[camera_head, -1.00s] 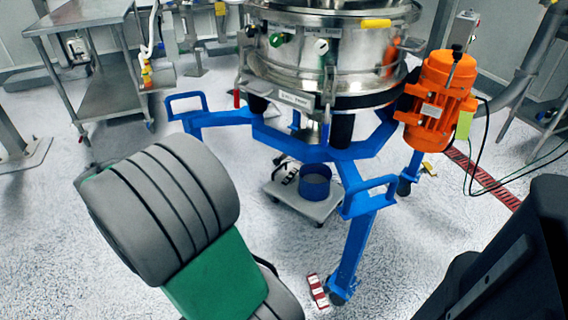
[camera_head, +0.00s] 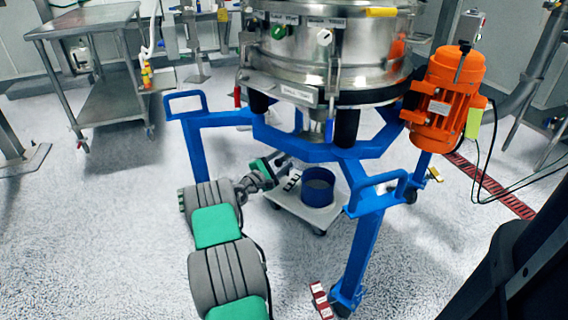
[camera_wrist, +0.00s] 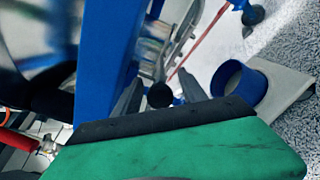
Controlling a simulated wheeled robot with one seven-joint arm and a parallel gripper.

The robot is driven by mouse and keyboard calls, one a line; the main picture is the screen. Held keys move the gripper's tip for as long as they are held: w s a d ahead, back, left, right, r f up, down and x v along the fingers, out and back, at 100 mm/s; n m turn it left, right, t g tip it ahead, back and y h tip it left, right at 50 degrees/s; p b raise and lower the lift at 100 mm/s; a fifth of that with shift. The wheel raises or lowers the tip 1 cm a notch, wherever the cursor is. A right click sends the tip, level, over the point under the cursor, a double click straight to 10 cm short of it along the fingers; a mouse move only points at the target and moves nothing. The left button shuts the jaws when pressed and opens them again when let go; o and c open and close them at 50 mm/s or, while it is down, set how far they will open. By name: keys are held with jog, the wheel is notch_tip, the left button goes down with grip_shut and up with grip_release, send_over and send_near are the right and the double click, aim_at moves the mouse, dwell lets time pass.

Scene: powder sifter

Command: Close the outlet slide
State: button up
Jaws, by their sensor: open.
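The powder sifter (camera_head: 325,50) is a steel drum on a blue frame. My gripper (camera_head: 286,160) reaches in under the front left of the frame, beneath the drum. In the wrist view my gripper (camera_wrist: 159,80) is open, with two dark fingers apart. A round black knob (camera_wrist: 160,95) shows between the fingers, and I see no clear contact. It may belong to the outlet slide, but I cannot tell. The slide plate itself is not clearly visible in either view. A blue frame member (camera_wrist: 105,60) stands close to the left finger.
A blue round container (camera_head: 317,186) stands on a low wheeled platform (camera_head: 308,212) under the sifter. An orange motor (camera_head: 445,95) hangs at the right. A steel table (camera_head: 85,25) stands back left. A red-and-white block (camera_head: 320,298) lies by the front leg.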

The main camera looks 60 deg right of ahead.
jog(key=shift+s+d, duration=0.1)
jog(key=shift+d, duration=0.4)
grip_shut()
dwell(1.1)
